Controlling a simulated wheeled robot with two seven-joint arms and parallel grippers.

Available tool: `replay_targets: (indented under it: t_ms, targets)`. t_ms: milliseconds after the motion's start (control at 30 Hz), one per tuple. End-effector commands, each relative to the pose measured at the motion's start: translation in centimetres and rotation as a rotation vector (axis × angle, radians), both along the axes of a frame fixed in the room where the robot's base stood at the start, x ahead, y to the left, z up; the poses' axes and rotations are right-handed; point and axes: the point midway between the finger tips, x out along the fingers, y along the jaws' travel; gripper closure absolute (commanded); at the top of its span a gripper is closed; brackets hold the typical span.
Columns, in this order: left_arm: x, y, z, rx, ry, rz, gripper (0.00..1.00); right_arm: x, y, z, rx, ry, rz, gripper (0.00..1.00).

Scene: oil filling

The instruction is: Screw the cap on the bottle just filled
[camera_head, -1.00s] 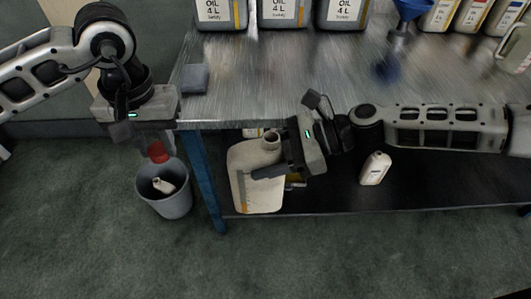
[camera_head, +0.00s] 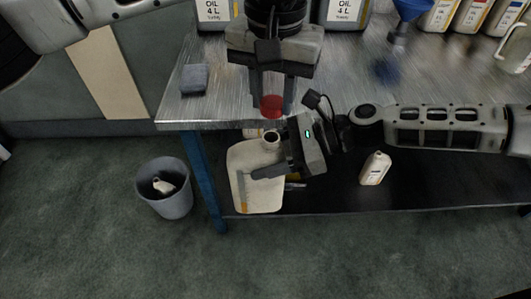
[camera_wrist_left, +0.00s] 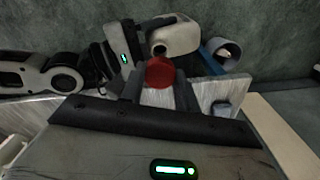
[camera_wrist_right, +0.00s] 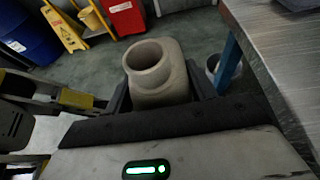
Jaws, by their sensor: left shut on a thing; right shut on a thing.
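The red cap (camera_head: 271,105) is between the fingers of my left gripper (camera_head: 272,100), which is shut on it. It also shows in the left wrist view (camera_wrist_left: 160,72). The cream bottle (camera_head: 255,185) is upright with its neck uncovered, in front of the table's edge. My right gripper (camera_head: 272,172) is shut on the bottle's body from the right. The bottle's open mouth shows in the right wrist view (camera_wrist_right: 148,58). In the head view the cap is just above the bottle's mouth, with a small gap; they are apart.
The metal table (camera_head: 400,90) carries several oil containers, a blue funnel (camera_head: 410,10) and a grey sponge-like block (camera_head: 195,79). A grey bin (camera_head: 165,195) with a small white bottle in it stands on the floor. Another small bottle (camera_head: 375,169) is on the lower shelf.

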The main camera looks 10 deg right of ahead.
Motion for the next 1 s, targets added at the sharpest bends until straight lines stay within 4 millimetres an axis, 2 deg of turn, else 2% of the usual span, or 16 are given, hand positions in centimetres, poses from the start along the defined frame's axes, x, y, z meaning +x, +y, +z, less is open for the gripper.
replay_targets:
  t_ms: [267, 633, 1000]
  targets:
    - [0.0, 0.1, -0.7, 0.000, 0.001, 0.001, 0.89, 0.0, 0.1, 0.1, 0.002, -0.001, 0.000, 0.96]
    - [0.0, 0.1, -3.8, 0.000, 0.000, 0.001, 0.89, 0.0, 0.1, 0.1, 0.002, -0.001, 0.000, 0.96]
    - [-0.1, 0.1, -4.0, 0.000, -0.001, 0.000, 0.89, 0.0, 0.0, 0.1, 0.002, -0.001, 0.000, 0.96]
